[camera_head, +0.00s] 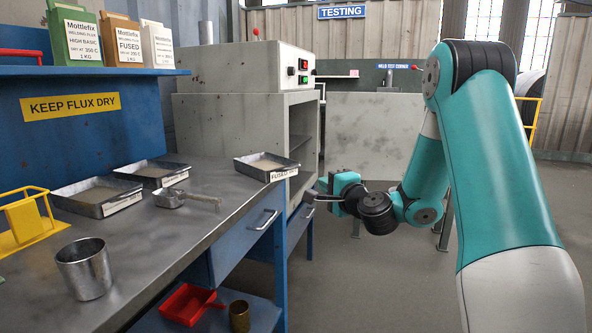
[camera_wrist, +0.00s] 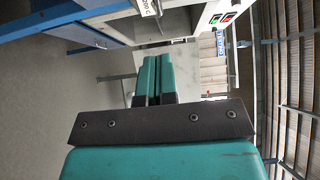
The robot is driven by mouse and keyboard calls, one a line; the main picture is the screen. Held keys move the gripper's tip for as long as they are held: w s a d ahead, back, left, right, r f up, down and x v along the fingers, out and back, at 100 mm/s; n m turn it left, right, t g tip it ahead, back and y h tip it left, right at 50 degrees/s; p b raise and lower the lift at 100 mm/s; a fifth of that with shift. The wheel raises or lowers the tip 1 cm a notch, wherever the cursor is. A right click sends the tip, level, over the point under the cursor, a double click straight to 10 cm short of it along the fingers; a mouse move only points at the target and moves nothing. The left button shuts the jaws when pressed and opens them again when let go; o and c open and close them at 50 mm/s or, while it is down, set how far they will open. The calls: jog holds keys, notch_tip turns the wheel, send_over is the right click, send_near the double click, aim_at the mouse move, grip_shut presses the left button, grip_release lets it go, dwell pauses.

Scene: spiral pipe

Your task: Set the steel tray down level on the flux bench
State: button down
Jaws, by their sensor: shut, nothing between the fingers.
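Three shallow steel trays with a pale fill are on the grey flux bench (camera_head: 170,235). One tray, labelled "FUSED" (camera_head: 281,174), is at the bench's far right corner beside the oven; it looks about level, and I cannot tell whether it overhangs the edge. The other two trays, a near one (camera_head: 84,209) and a farther one (camera_head: 130,171), lie flat on the left part. My gripper (camera_head: 309,196) is off the bench's right side, just right of and below the corner tray, apart from it. In the wrist view my gripper (camera_wrist: 154,58) has its teal fingers together and empty.
A grey oven cabinet (camera_head: 230,125) stands behind the corner tray. A metal scoop (camera_head: 185,199), a steel cup (camera_head: 84,268) and a yellow rack (camera_head: 28,222) are on the bench. Floor right of the bench is clear.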

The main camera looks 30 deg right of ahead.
aim_at(291, 168)
jog(key=shift+w+a+p, duration=0.15)
jog(key=shift+w+p, duration=0.95)
jog(key=shift+w, duration=1.05)
jog(key=shift+w+a+p, duration=0.15)
jog(key=shift+w+p, duration=0.9)
jog(key=shift+w, duration=1.1)
jog(key=shift+w+a+p, duration=0.15)
jog(key=shift+w+p, duration=0.95)
jog(key=shift+w, duration=1.05)
jog(key=shift+r, duration=0.1)
